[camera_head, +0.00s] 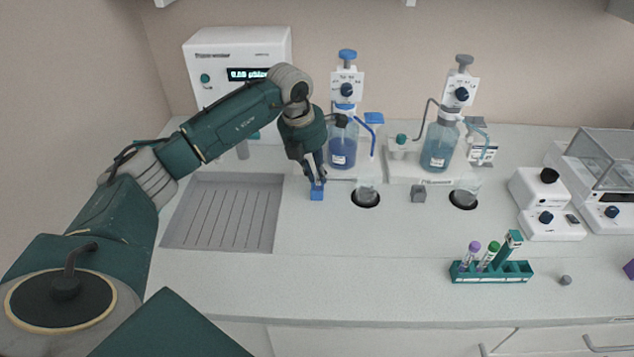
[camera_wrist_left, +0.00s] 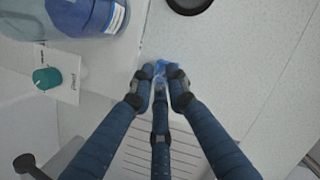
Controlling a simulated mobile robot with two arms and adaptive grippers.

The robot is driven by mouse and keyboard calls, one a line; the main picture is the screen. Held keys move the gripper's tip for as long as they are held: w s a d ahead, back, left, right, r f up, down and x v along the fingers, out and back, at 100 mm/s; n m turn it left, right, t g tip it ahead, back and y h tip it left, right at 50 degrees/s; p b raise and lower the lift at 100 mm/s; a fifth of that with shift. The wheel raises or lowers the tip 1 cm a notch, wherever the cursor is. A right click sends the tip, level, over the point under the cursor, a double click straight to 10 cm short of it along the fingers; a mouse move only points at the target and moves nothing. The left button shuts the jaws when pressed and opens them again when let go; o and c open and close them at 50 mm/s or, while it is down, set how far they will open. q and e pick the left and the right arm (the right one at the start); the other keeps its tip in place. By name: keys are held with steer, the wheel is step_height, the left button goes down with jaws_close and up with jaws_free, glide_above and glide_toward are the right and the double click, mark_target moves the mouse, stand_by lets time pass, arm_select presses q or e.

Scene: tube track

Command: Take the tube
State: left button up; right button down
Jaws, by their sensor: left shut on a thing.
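My left gripper (camera_head: 316,180) points down over the counter, to the right of the grey grooved panel. It is shut on a small blue thing (camera_head: 317,194), which shows below the fingertips at the counter surface. In the left wrist view the blue thing (camera_wrist_left: 158,74) sits between the fingers (camera_wrist_left: 160,82) and is partly hidden by them; I cannot tell if it is a tube. A teal rack (camera_head: 492,279) at the front right holds a purple-capped tube (camera_head: 472,254) and a green-capped tube (camera_head: 490,255). My right gripper is not in view.
A bottle of blue liquid (camera_head: 343,153) with a dispenser stands just behind the gripper, and a second bottle (camera_head: 439,147) stands further right. Two dark-rimmed round openings are in the counter. A balance (camera_head: 609,210) stands at the far right. The front-middle counter is clear.

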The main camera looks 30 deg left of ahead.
arm_select(q)
steer(key=shift+r, duration=0.1)
steer(key=shift+w+r, duration=0.1)
steer(key=shift+r, duration=0.5)
step_height(320, 180, up, 19)
steer(key=b, duration=0.3)
steer(key=shift+f, duration=0.15)
steer(key=shift+d, duration=0.1)
